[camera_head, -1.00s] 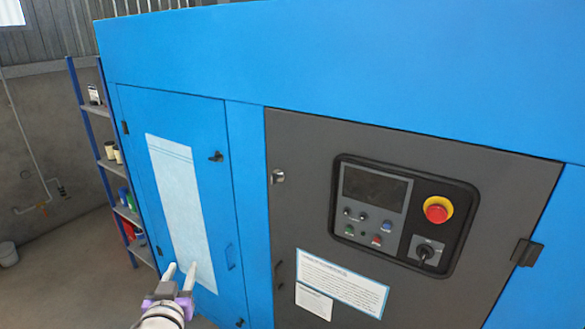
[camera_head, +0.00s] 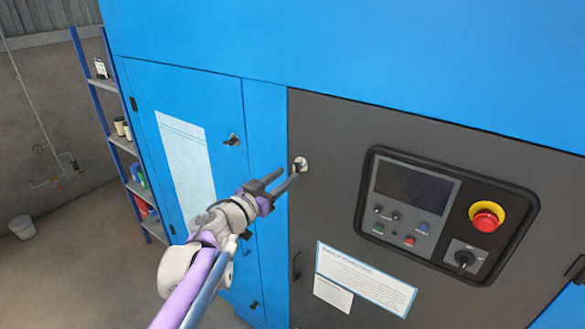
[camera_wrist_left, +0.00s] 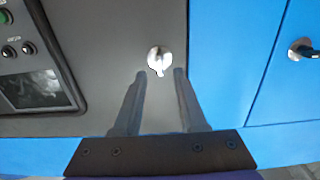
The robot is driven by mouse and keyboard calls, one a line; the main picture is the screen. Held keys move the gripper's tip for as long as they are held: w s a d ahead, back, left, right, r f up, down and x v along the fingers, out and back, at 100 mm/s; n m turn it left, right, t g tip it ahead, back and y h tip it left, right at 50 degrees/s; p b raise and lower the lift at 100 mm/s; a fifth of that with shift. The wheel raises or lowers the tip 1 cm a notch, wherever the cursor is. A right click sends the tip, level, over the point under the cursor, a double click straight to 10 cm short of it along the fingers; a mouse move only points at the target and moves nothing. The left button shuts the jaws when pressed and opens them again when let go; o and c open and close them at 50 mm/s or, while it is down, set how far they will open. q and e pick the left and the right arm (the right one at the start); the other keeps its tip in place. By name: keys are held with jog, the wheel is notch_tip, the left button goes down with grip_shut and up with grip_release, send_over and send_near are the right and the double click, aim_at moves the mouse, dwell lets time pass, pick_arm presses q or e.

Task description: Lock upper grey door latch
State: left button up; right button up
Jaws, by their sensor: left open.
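The upper grey door latch (camera_head: 300,164) is a small silvery knob near the upper left edge of the dark grey door (camera_head: 335,130). In the left wrist view the latch (camera_wrist_left: 159,59) lies just beyond the fingertips, centred between them. My left gripper (camera_head: 282,179) is open and empty, with its fingers pointing at the latch. In the left wrist view my left gripper (camera_wrist_left: 160,73) shows a clear gap between its two fingers. I cannot tell whether a fingertip touches the latch. My right gripper is not in view.
The blue door (camera_head: 190,100) to the left has a black latch (camera_head: 232,140). A control panel (camera_head: 440,210) with a red emergency button (camera_head: 486,216) sits right of the latch. A shelf (camera_head: 122,143) stands at far left.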

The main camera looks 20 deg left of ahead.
aim_at(294, 170)
pick_arm(q)
jog(key=shift+x, duration=1.95)
jog(key=shift+s, duration=0.1)
grip_shut()
